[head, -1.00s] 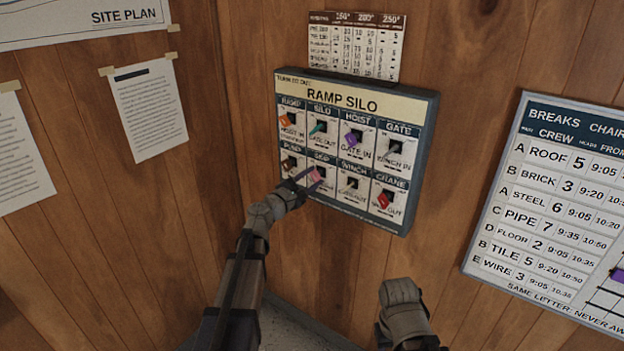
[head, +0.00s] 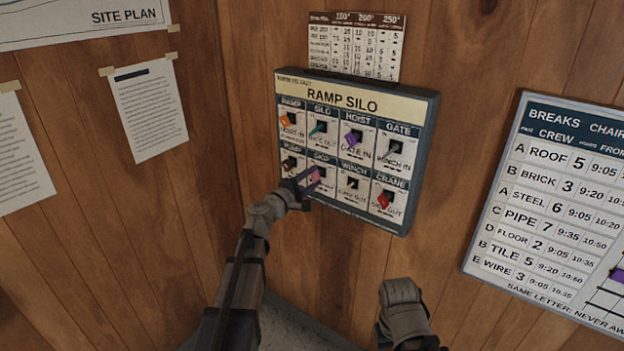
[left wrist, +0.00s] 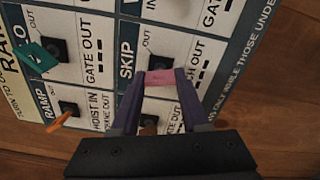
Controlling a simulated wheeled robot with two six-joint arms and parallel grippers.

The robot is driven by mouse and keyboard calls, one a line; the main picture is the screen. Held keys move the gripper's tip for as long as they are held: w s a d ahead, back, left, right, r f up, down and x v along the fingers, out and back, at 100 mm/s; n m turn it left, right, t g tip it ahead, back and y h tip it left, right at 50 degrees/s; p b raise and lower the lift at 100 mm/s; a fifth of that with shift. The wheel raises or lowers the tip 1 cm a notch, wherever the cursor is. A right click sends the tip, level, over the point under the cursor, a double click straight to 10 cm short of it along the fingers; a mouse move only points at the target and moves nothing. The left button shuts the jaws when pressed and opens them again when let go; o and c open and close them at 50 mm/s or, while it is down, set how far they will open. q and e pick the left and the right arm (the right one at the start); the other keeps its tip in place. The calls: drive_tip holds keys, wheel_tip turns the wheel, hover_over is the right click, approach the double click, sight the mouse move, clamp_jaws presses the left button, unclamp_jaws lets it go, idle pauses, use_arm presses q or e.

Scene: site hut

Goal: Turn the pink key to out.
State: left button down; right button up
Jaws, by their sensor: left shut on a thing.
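The pink key (head: 314,174) sits in the SKIP switch, in the lower row of the RAMP SILO panel (head: 356,93). My left gripper (head: 308,181) is at this switch with its two purple fingers on either side of the key. In the left wrist view the fingers (left wrist: 160,88) are shut on the pink key (left wrist: 160,78). The fingers partly hide the switch's face, so I cannot read which mark the key points to. My right arm shows at the bottom of the head view, but its fingertips are not clearly visible.
Other keys stand close by: orange (head: 285,121), teal (head: 318,128), purple (head: 352,138), brown (head: 289,162) and red (head: 384,199). The teal key also shows in the left wrist view (left wrist: 36,58). A breaks board (head: 560,200) hangs at the right.

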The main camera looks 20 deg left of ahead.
use_arm(q)
drive_tip(key=m, duration=1.1)
drive_tip(key=shift+s, duration=0.1)
idle(0.5)
drive_tip(key=shift+c, duration=2)
unclamp_jaws()
drive_tip(key=v, duration=0.7)
drive_tip(key=shift+s, duration=0.3)
